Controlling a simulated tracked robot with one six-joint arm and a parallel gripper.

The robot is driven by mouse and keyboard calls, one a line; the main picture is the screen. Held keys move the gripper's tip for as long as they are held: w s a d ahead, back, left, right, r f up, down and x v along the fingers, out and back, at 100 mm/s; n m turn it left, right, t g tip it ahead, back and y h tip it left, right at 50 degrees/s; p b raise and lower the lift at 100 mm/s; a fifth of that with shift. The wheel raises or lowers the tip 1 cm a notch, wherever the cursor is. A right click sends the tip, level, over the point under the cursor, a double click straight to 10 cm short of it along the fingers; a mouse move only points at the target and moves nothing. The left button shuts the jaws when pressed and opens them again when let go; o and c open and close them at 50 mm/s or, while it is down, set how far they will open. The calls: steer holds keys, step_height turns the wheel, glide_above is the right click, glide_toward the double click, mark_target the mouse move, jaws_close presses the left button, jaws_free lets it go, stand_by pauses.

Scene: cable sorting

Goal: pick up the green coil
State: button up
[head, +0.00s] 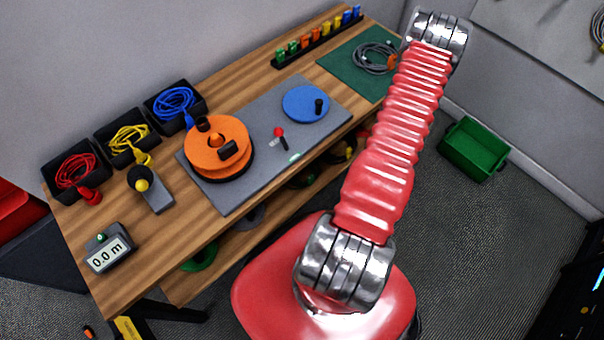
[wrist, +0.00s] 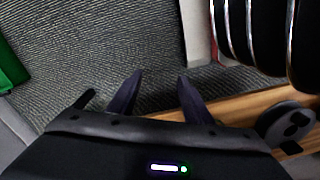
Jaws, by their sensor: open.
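A green coil (head: 201,258) shows in the head view on the lower shelf, near the left end under the bench. It is partly hidden by the bench top. My gripper (wrist: 157,92) shows in the wrist view with its two dark fingers apart and nothing between them. It points at the grey carpet and a strip of wood. The green coil is not visible in the wrist view. In the head view my arm rises to the upper right, and its gripper cannot be made out.
The wooden bench (head: 80,216) holds cable boxes, an orange reel (head: 206,158), a blue disc (head: 301,101) and a meter (head: 108,252). Other coils lie on the lower shelf, partly hidden. A green bin (head: 473,150) stands on the floor at right. Carpet before the bench is open.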

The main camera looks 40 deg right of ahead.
steer(key=a+f+t, duration=0.2)
steer(key=a+f, duration=0.1)
steer(key=f, duration=0.6)
steer(key=n+t, duration=0.5)
steer(key=t, duration=0.6)
glide_toward(312, 179)
steer(key=w, duration=0.1)
steer(key=shift+w+f, duration=0.2)
steer(key=shift+f, duration=0.2)
steer(key=shift+w, duration=0.1)
steer(key=shift+y, duration=0.3)
steer(key=shift+x, duration=4)
steer(key=shift+w+d, duration=0.15)
steer(key=shift+w, duration=0.1)
